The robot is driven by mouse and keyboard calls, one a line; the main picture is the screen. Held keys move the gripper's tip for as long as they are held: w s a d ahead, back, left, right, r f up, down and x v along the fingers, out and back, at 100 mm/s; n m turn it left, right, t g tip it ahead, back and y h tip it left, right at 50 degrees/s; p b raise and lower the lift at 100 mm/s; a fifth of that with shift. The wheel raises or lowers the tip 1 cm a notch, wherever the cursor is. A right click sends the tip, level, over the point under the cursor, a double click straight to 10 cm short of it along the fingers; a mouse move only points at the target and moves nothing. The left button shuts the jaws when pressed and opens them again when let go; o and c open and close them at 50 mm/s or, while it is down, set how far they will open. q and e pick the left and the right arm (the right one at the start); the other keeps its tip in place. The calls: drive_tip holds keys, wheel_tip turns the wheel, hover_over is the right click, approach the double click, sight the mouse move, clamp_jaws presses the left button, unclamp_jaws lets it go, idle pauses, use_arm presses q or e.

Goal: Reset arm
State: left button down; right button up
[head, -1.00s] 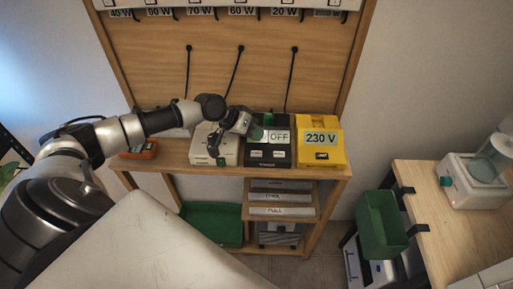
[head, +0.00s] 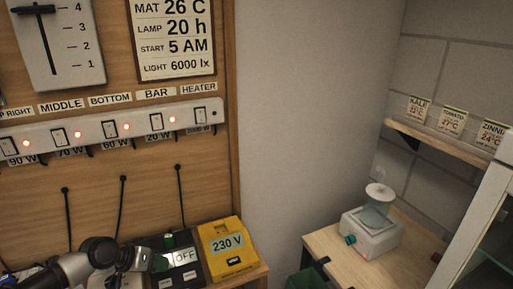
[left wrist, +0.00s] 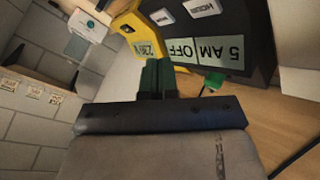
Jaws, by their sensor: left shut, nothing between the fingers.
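My left gripper (head: 160,258) is at the lower left of the head view, in front of the dark timer box (head: 181,277) with its "OFF" label. In the left wrist view its two green fingers (left wrist: 157,78) are together with nothing between them. Beyond them there, the timer box (left wrist: 250,25) shows "5 AM" and "OFF" labels, and a green knob (left wrist: 213,82) is right of the fingertips. I cannot tell whether the fingers touch the box. My right gripper is not in view.
A yellow "230 V" box (head: 226,262) stands right of the timer box. Above is a switch strip (head: 90,136) with several red lights. At the right, a white device (head: 372,236) stands on a wooden table (head: 330,262), with a green bin (head: 306,279) beside it.

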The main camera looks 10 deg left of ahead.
use_arm(q)
drive_tip(key=s+d+f+m+g, duration=0.1)
drive_tip(key=s+d+f+m, duration=0.2)
drive_tip(key=s+d, duration=0.55)
drive_tip(key=s+d+f+m+g, duration=0.2)
drive_tip(key=s+d+f, duration=0.2)
drive_tip(key=s+d, duration=0.4)
drive_tip(key=s+a+r+n+y, duration=0.2)
drive_tip(key=s+a+n+y, duration=0.3)
drive_tip(key=s, duration=0.6)
wheel_tip(320, 180, down, 29)
drive_tip(key=m+y+b, duration=0.1)
drive_tip(key=b, duration=0.3)
drive_tip(key=s+a+f+g+b, duration=0.2)
drive_tip(key=s+a+f+b, duration=0.1)
drive_tip(key=s+f, duration=1.4)
wheel_tip(320, 180, down, 2)
drive_tip(key=shift+m+y, duration=0.3)
